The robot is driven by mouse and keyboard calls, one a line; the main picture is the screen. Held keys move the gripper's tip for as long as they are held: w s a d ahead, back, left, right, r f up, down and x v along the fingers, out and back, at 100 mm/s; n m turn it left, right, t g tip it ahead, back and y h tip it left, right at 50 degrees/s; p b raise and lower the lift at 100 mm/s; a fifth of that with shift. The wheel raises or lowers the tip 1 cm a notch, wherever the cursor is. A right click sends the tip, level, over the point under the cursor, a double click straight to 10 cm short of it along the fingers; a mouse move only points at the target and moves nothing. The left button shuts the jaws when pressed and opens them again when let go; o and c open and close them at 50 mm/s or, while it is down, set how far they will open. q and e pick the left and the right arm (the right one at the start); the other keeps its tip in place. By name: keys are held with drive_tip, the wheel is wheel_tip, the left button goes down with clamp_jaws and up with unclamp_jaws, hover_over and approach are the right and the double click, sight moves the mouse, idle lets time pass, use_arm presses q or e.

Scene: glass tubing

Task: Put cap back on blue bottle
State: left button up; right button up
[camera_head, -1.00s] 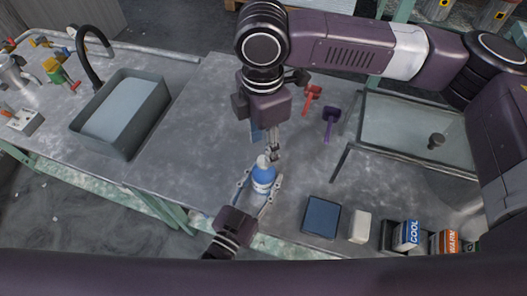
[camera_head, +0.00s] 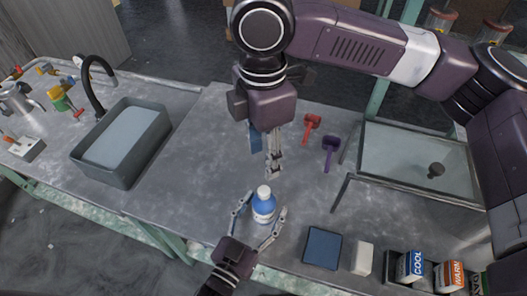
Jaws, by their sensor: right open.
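The blue bottle (camera_head: 264,209) stands upright on the grey worktop, with a white band around its body. A white cap (camera_head: 264,191) sits on its top; whether it is screwed tight cannot be told. My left gripper (camera_head: 267,203) is open, with its spread fingers on either side of the bottle and a gap showing on the right side. My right gripper (camera_head: 274,165) points down, open and empty, behind and above the bottle, clear of the cap. Its fingers look narrow from this angle.
A red tool (camera_head: 312,127) and a purple tool (camera_head: 331,152) lie to the right of my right gripper. A blue tray (camera_head: 322,247), a white block (camera_head: 362,258) and COOL (camera_head: 411,266) and WARM (camera_head: 449,276) boxes stand front right. A grey sink (camera_head: 122,140) is left.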

use_arm(q)
drive_tip(key=shift+s, duration=0.1)
drive_tip(key=v, duration=1.1)
drive_tip(key=shift+s+a, duration=0.2)
drive_tip(key=shift+s, duration=0.15)
